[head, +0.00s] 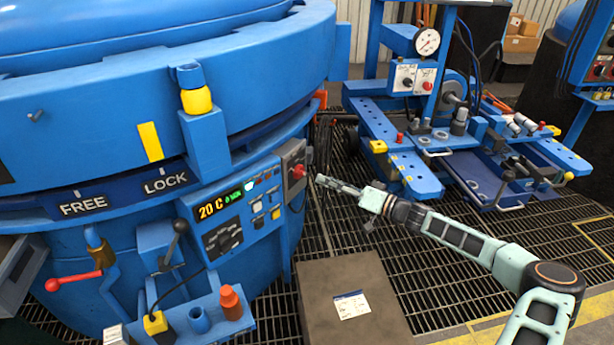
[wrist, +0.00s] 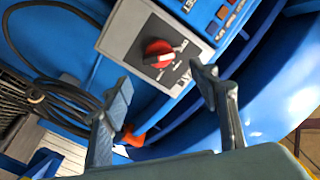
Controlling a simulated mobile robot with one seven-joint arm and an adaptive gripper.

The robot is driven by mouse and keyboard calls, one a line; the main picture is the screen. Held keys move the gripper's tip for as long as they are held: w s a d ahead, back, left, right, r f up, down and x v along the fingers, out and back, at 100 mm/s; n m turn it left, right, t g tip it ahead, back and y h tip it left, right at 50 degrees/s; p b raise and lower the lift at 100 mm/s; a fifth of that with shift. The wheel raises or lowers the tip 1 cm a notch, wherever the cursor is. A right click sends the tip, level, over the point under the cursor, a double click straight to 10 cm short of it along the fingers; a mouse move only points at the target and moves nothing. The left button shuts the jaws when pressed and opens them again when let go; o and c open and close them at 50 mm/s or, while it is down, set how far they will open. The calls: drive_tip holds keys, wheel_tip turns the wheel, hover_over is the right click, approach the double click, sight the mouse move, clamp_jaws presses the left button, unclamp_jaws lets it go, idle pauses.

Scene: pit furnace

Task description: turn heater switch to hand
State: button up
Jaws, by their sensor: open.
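The heater switch is a round red knob (head: 298,171) on a grey box (head: 291,152) at the right end of the furnace's control panel.
The panel display (head: 220,204) reads 20 C. A dark cable (wrist: 60,85) hangs beside the switch box, and an orange part (wrist: 132,137) shows between my fingers. A brown box (head: 350,300) stands on the grating below my arm. A blue machine (head: 430,150) stands at the right.

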sight(307, 174)
drive_tip(key=b+x, duration=0.1)
drive_tip(key=x, duration=0.7)
drive_tip(key=shift+a, duration=0.1)
drive_tip(key=c, duration=1.2)
drive_tip(key=shift+o, duration=0.2)
